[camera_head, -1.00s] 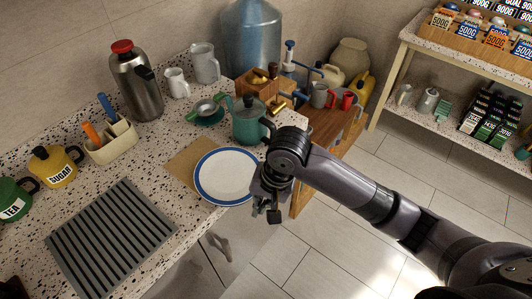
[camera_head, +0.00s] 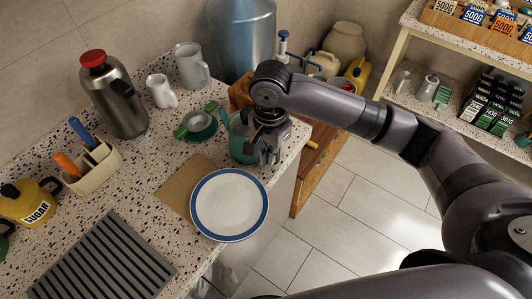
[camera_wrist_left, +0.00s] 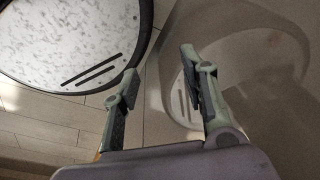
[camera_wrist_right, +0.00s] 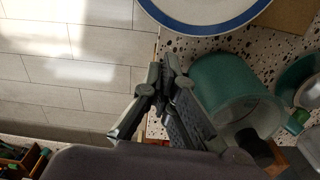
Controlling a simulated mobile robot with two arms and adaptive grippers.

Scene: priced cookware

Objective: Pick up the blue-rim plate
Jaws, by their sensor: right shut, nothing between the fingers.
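The white plate with the blue rim (camera_head: 229,206) lies on the speckled counter near its front edge, partly over a brown board. Its edge also shows at the top of the right wrist view (camera_wrist_right: 205,12). My right gripper (camera_head: 266,160) is just beyond the plate, in front of the teal pot (camera_head: 240,138), and partly hides that pot. In the right wrist view its fingertips (camera_wrist_right: 168,62) are close together and empty, apart from the plate. My left gripper is outside the head view; in its wrist view the fingers (camera_wrist_left: 160,65) are spread with nothing between them.
The brown board (camera_head: 190,180) lies left of the plate, and a grey ribbed mat (camera_head: 105,260) lies at the lower left. A green strainer (camera_head: 196,124), a utensil holder (camera_head: 92,165) and a steel jug (camera_head: 118,100) stand behind. The counter's front edge is close to the plate.

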